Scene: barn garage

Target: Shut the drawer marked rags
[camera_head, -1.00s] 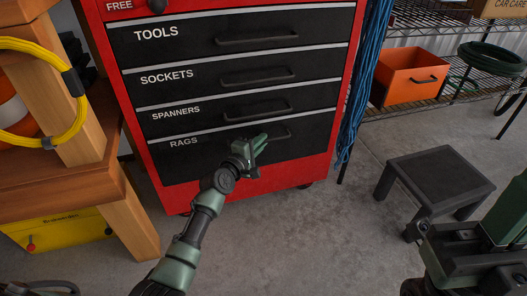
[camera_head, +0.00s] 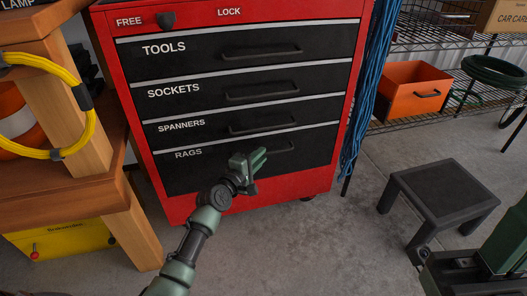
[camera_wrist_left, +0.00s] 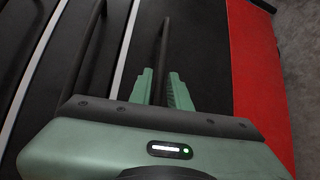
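The drawer marked rags (camera_head: 178,177) is the lowest black drawer of the red tool cabinet (camera_head: 180,211). Its front looks about flush with the drawers above, though a small gap would be hard to tell. My left gripper (camera_head: 248,162) is at the middle of this drawer front and hides part of its handle (camera_head: 285,148). In the left wrist view, the two green fingers (camera_wrist_left: 160,88) stand apart, one on each side of the dark handle bar (camera_wrist_left: 162,45). Part of my right arm shows at the lower right; its fingers cannot be made out.
A black stool (camera_head: 440,190) stands on the floor to the right. An orange bin (camera_head: 412,92) sits on a wire shelf. A wooden bench (camera_head: 75,215) with a yellow cable (camera_head: 85,130) and a yellow box (camera_head: 60,238) is close on the left. Blue cords (camera_head: 362,95) hang at the cabinet's right side.

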